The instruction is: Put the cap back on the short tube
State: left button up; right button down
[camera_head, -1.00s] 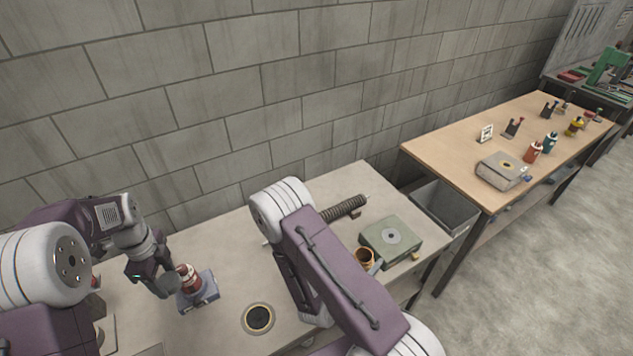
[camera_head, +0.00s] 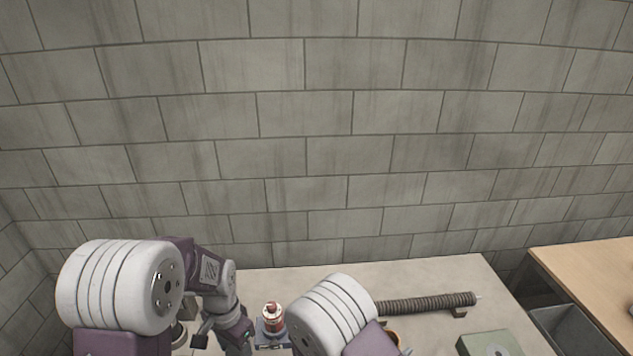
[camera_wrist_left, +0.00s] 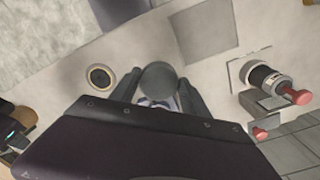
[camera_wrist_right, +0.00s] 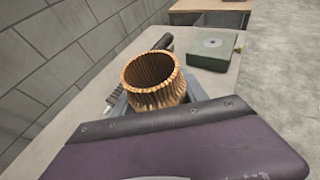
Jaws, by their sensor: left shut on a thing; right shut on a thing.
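My left gripper (camera_wrist_left: 160,90) is shut on a grey round cap (camera_wrist_left: 158,78), whose flat face shows in the left wrist view. My right gripper (camera_wrist_right: 157,96) is shut on the short tube (camera_wrist_right: 153,78), a copper-brown ribbed tube with an open mouth, in the right wrist view. The tube looks tilted a little, and its open end faces up with no cap on it. In the head view only an orange sliver of the tube (camera_head: 393,337) shows beside my right arm. My right fingers are hidden there. Cap and tube are apart.
A red and white canister (camera_head: 273,317) stands on a blue base between my arms. A long dark corrugated tube (camera_head: 425,303) lies at the back right. A green block (camera_head: 488,344) with a round disc is right of it. A black ring (camera_wrist_left: 100,77) lies on the table.

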pick_arm(q)
jog(key=n, duration=0.2)
jog(key=shift+s+f+n, duration=0.25)
jog(key=shift+s+n, duration=0.05)
pick_arm(e)
jog(key=shift+s+d+f+h, duration=0.15)
jog(key=shift+s+f+h, duration=0.05)
jog(key=shift+s+h, duration=0.1)
pick_arm(q)
jog(key=n, duration=0.3)
jog(key=shift+w+n, duration=0.3)
jog(key=shift+w, duration=0.05)
pick_arm(e)
jog(key=shift+s+d+f, duration=0.1)
jog(key=shift+s+f, duration=0.05)
jog(key=s+a+r+n+t+y, duration=0.1)
jog(key=a+r+n+t+y, duration=0.2)
jog(key=a+r, duration=0.7)
jog(key=shift+s+a+n+y, duration=0.2)
jog(key=shift+s+n+y, duration=0.15)
jog(key=shift+n+y, duration=0.25)
pick_arm(q)
jog(key=shift+s, duration=0.1)
